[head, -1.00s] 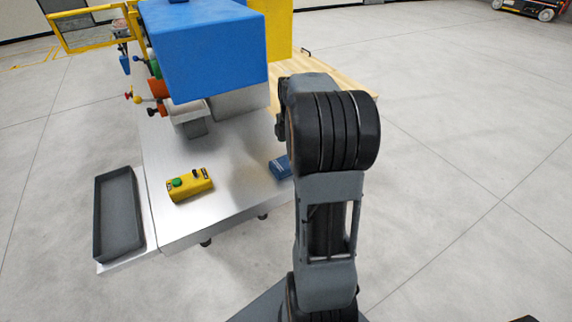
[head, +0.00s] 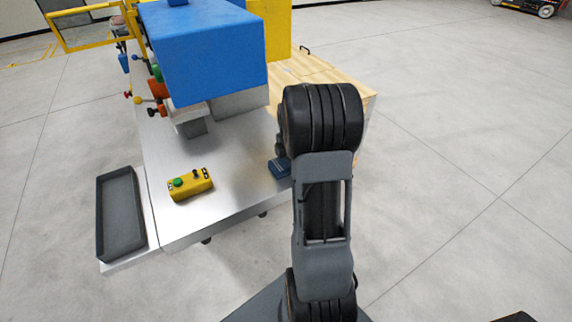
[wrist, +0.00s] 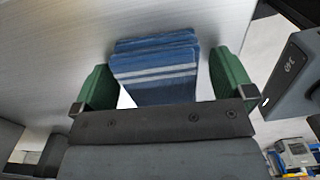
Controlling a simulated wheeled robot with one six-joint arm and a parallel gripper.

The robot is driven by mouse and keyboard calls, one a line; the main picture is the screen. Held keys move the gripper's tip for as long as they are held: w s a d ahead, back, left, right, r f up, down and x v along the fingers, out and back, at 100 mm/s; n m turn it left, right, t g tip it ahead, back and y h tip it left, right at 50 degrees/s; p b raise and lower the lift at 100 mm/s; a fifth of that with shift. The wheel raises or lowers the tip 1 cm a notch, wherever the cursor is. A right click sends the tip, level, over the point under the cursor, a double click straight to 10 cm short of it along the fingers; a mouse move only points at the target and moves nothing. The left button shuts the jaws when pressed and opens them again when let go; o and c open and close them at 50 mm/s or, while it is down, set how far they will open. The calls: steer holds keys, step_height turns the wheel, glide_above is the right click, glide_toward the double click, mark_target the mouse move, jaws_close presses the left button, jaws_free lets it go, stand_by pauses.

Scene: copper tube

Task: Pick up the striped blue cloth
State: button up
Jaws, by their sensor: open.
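The striped blue cloth (wrist: 155,68) lies folded on the metal table, with pale stripes across it. In the wrist view it sits between the green fingertips of my gripper (wrist: 164,82), which are apart on either side of it. A gap shows on the right; the left finger is close to the cloth's edge, and I cannot tell if it touches. In the head view part of the cloth (head: 280,168) shows beside my arm, which hides the rest of it and my gripper.
The metal table (head: 228,190) holds a yellow control box (head: 190,184) with a green button. A dark tray (head: 121,215) sits at the left edge. A large blue machine (head: 203,55) stands at the back, near a wooden surface (head: 318,72).

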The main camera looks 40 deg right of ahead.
steer(key=shift+c, duration=0.5)
steer(key=c, duration=0.8)
step_height(320, 180, up, 10)
steer(key=shift+r+b, duration=0.1)
steer(key=shift+b, duration=0.5)
steer(key=shift+o, duration=1.4)
steer(key=shift+c, duration=1.1)
